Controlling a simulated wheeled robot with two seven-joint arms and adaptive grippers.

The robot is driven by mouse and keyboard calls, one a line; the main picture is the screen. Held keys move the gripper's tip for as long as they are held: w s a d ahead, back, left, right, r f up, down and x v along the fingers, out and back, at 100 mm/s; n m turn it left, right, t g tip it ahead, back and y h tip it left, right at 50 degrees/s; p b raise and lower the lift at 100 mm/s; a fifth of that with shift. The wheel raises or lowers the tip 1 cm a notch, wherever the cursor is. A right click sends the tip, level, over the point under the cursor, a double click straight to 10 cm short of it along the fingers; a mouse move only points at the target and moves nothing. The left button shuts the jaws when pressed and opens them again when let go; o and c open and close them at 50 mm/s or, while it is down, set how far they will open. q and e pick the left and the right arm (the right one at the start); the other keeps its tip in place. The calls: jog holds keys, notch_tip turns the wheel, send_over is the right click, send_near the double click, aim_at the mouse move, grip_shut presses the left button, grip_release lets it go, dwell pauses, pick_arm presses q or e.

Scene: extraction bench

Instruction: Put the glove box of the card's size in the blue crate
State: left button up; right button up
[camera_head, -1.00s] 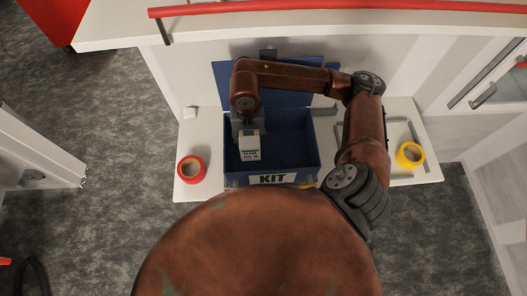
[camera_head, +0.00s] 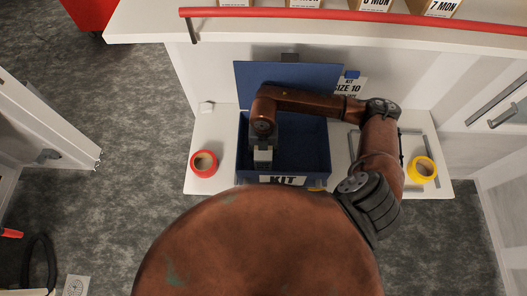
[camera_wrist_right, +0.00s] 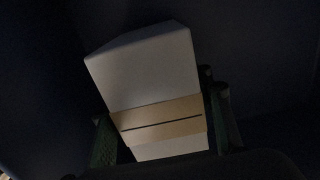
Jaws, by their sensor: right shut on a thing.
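The blue crate (camera_head: 325,150) stands on the white bench with its lid open behind it and a KIT label on its front. The card (camera_head: 350,88) beside the lid reads KIT SIZE 10. My right gripper (camera_head: 263,150) reaches down inside the crate's left part and is shut on a pale glove box (camera_head: 263,157). In the right wrist view the glove box (camera_wrist_right: 145,70) is tilted between the fingers, white with a tan band, against a dark background. Its size print is not readable now. I cannot tell whether it touches the crate floor. My left gripper is not in view.
A red tape roll (camera_head: 204,163) lies left of the crate and a yellow one (camera_head: 422,169) lies to the right. A shelf with a red rail (camera_head: 350,17) runs above, holding several labelled boxes (camera_head: 373,4). My arm hides part of the crate.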

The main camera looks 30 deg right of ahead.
jog(key=shift+f, duration=0.1)
jog(key=o, duration=1.4)
jog(key=shift+o, duration=0.2)
jog(key=shift+r, duration=0.55)
notch_tip(320, 180, up, 11)
jog(key=shift+r+b, duration=0.1)
jog(key=shift+b, duration=0.85)
